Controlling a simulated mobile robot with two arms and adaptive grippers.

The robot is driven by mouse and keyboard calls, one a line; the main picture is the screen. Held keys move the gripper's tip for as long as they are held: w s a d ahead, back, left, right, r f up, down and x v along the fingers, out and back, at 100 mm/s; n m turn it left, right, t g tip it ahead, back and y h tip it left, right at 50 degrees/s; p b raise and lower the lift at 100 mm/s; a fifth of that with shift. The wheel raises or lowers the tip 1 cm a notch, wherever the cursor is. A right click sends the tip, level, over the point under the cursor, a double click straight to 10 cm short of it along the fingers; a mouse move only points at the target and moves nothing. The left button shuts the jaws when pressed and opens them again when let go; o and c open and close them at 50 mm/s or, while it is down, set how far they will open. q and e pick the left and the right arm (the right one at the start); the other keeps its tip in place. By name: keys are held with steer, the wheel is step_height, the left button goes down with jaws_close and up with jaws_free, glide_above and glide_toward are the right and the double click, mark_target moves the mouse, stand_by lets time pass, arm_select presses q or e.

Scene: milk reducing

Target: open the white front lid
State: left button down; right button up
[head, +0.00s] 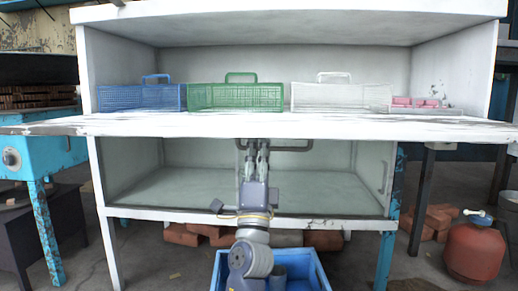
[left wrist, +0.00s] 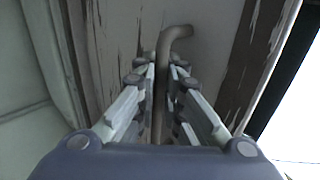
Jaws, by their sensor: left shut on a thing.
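The white front lid (head: 350,127) is a worn white board. It lies about level and juts toward me below the open upper compartment, with peeling paint at its ends. Its dark bar handle (head: 290,148) hangs under the front edge. My left gripper (head: 257,147) comes up from below, its fingers closed around the left part of the handle. In the left wrist view, the gripper's fingers (left wrist: 161,78) flank the bent bar (left wrist: 176,32), with the peeling lid (left wrist: 206,50) behind. My right gripper is not in view.
Blue (head: 142,96), green (head: 237,96) and white (head: 340,95) wire baskets stand in the upper compartment, with pink items (head: 415,102) at right. The glass-fronted lower compartment (head: 330,190) looks empty. A blue crate (head: 312,268) and a red gas bottle (head: 474,252) stand below.

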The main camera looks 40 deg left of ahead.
mark_target(259, 124)
arm_select(q)
steer(key=shift+d+f, duration=0.1)
steer(key=shift+f, duration=0.15)
steer(key=c, duration=1.7)
jaws_free()
steer(key=shift+r, duration=0.2)
steer(key=shift+r, duration=0.6)
step_height(259, 124, up, 9)
steer(key=shift+f, duration=0.1)
